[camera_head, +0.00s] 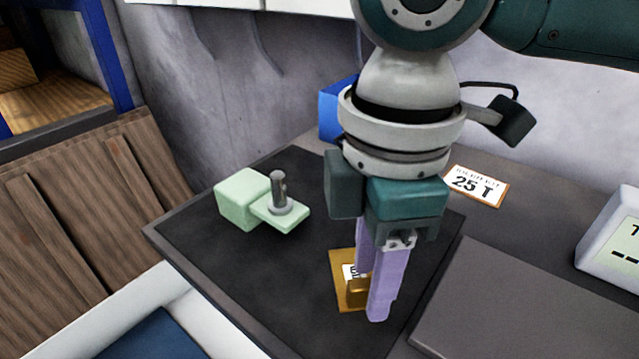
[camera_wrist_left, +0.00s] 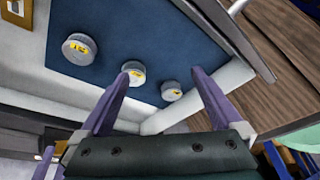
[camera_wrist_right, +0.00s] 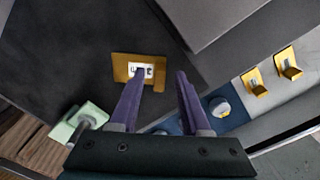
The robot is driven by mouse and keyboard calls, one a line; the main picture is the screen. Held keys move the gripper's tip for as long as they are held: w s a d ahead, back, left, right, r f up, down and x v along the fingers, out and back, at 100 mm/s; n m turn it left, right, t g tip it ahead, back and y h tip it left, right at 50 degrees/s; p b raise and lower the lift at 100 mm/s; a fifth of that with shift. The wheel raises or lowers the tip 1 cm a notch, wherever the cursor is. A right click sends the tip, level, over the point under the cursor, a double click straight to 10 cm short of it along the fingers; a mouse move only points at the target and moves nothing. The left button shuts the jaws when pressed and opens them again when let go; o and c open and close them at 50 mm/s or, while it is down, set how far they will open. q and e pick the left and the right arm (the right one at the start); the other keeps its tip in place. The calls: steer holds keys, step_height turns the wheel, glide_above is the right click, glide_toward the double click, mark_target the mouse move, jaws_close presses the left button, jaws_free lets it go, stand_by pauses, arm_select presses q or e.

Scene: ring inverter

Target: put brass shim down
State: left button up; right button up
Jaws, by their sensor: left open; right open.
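The brass shim (camera_head: 339,268) is a flat gold plate with a white label and a raised tab. It lies on the dark mat (camera_head: 240,290), and it also shows in the right wrist view (camera_wrist_right: 122,64). My right gripper (camera_head: 368,297) is open and points down at the shim. Its fingers are spread on either side of the tab, which they partly hide; I cannot tell whether they touch it. My left gripper (camera_wrist_left: 164,73) is open and empty. It is out of the head view.
A pale green block (camera_head: 238,200) with a metal post (camera_head: 279,186) stands left on the mat. A "25 T" card (camera_head: 474,186) lies behind. Two other brass pieces (camera_wrist_right: 254,82) (camera_wrist_right: 287,64) stand at right. Several grey discs (camera_wrist_left: 79,49) sit on a blue surface (camera_wrist_left: 150,30).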

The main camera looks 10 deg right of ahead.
step_height(320, 180, up, 12)
steer(key=p, duration=0.1)
steer(key=shift+r, duration=0.2)
steer(key=shift+a, duration=0.1)
stand_by(0.6)
